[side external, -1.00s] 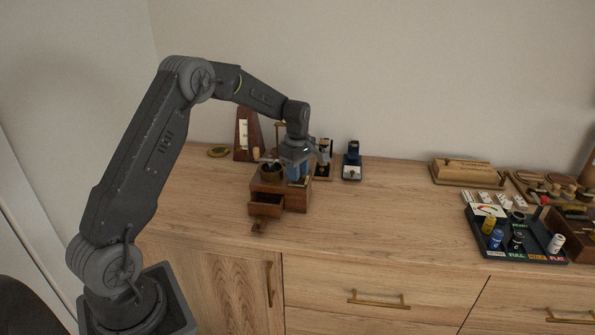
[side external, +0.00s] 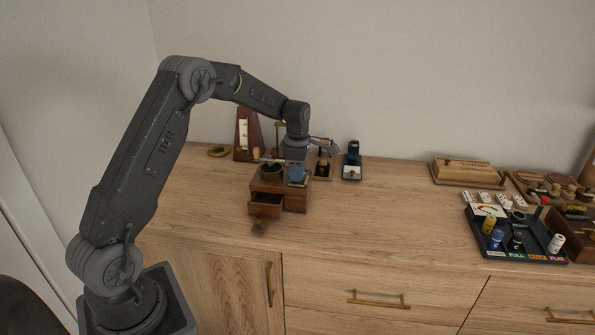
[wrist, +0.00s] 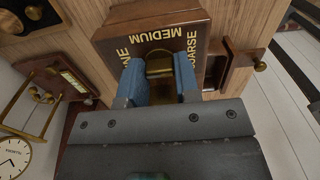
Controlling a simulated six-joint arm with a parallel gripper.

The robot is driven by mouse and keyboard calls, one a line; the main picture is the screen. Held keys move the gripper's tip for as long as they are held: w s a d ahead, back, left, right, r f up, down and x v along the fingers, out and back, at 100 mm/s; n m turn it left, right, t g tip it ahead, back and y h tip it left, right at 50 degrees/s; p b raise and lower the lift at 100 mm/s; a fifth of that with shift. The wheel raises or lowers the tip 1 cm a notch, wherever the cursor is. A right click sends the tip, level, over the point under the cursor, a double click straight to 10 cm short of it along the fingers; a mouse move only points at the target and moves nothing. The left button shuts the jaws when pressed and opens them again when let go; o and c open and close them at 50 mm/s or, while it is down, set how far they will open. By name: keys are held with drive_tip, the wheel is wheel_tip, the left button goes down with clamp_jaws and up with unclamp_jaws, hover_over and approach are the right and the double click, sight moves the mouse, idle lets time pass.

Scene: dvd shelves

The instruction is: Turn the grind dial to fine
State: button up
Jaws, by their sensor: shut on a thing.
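The coffee grinder is a small wooden box (side external: 294,202) on the cabinet top in the side view. Its top also shows in the wrist view (wrist: 115,37), with gold words: MEDIUM in the middle, COARSE at right, and FINE at left, partly covered by a finger. The grind dial (wrist: 160,67) is a brass knob between my blue fingers. My gripper (wrist: 161,80) points down at the grinder and is shut on the dial. It also shows in the side view (side external: 297,174), where it hides the dial. Which word the dial points to is hard to tell.
The grinder's drawer (side external: 263,208) sticks out at the front; its brass knob (wrist: 260,66) shows in the wrist view. A metronome (side external: 246,135) stands close behind.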

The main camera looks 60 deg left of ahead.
drive_tip(key=o, duration=0.9)
wheel_tip(320, 180, up, 14)
drive_tip(key=shift+f, duration=0.1)
idle(0.3)
